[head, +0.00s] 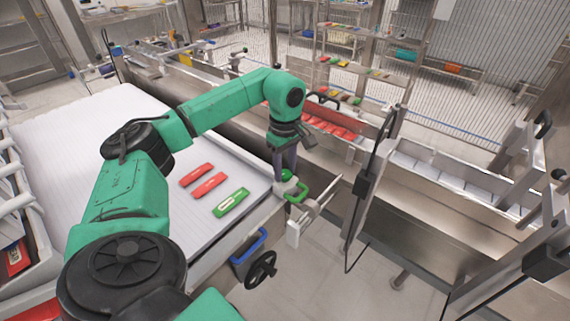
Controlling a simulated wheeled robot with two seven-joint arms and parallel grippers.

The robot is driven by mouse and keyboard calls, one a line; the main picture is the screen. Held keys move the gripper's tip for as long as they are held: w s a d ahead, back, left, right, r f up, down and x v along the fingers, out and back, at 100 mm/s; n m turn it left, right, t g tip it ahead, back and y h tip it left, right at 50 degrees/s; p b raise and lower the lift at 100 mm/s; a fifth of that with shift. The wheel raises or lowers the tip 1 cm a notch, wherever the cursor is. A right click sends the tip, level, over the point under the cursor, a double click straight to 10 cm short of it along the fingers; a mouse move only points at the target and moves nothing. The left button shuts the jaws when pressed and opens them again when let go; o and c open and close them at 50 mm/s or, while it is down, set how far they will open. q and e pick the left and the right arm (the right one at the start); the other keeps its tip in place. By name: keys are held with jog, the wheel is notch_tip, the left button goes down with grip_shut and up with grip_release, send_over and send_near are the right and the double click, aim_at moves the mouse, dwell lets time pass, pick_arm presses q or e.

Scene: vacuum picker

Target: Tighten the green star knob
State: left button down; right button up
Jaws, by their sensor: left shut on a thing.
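My left arm reaches from the lower left across the white ribbed surface (90,130) to its right edge. My left gripper (286,172) points down there and is shut on the green star knob (287,176), of which only a small part shows below the fingers. The fingers hide most of the knob, so its exact turn cannot be seen. A green looped handle (298,194) sits right beside and below it on a light metal bracket. My right gripper is not in view.
Two red packs (209,185) and a green pack (231,202) lie on the white surface. A blue handle (249,246) and a black handwheel (262,270) are below its edge. A metal rod with plates (312,208) stands close right of the gripper. Red packs (335,123) line the channel behind.

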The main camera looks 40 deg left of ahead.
pick_arm(q)
jog(key=m, duration=0.4)
jog(key=shift+w+r+m+p, duration=0.1)
jog(key=shift+r+m+p, duration=0.1)
jog(key=shift+m+p, duration=0.15)
jog(key=m, duration=0.3)
jog(key=shift+m, duration=0.25)
jog(key=m, duration=0.4)
jog(key=shift+p, duration=0.35)
jog(key=shift+m, duration=2.1)
jog(key=c, duration=0.5)
grip_release()
jog(key=shift+o, duration=0.6)
jog(key=shift+f, duration=0.1)
